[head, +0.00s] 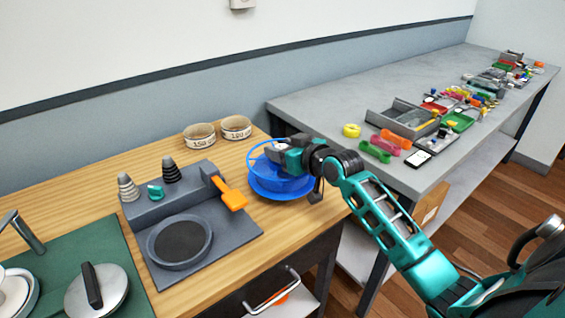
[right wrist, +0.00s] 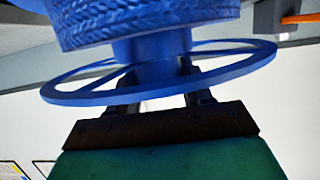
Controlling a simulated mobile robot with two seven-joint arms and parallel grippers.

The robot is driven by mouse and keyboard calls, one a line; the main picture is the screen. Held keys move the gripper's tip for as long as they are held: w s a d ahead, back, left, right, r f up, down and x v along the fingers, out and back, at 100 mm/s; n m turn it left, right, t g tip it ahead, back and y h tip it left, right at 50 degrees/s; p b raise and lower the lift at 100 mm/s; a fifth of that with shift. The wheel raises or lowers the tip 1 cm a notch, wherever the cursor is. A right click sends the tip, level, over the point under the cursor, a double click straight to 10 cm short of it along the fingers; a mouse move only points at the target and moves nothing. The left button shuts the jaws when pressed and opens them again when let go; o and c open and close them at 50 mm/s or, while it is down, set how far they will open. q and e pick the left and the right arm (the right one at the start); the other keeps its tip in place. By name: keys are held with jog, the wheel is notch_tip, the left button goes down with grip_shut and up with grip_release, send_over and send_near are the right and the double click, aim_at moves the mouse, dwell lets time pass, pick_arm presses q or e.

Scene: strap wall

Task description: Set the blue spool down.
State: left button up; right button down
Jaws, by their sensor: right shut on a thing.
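The blue spool (head: 275,186) is at the right end of the wooden worktop in the head view, with a wide round flange below and a thin open ring above. My right gripper (head: 289,155) is shut on it from the upper right. In the right wrist view the spool (right wrist: 155,22) fills the top, and the gripper's fingers (right wrist: 155,92) reach past its spoked ring to the hub. The arm and gripper hide part of the spool. I cannot tell whether its lower flange touches the worktop. My left gripper is not in view.
A grey station (head: 200,218) with a round dish, grey cones and an orange-handled piece (head: 230,194) stands left of the spool. Two cream rolls (head: 236,127) sit behind. A grey table (head: 325,115) with several small items adjoins at right. Bare worktop (head: 290,226) shows in front.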

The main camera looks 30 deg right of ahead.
jog(key=shift+f, duration=1.75)
jog(key=c, duration=0.8)
grip_release()
jog(key=shift+f, duration=0.15)
jog(key=o, duration=0.3)
jog(key=shift+s, duration=0.1)
jog(key=v, duration=1.2)
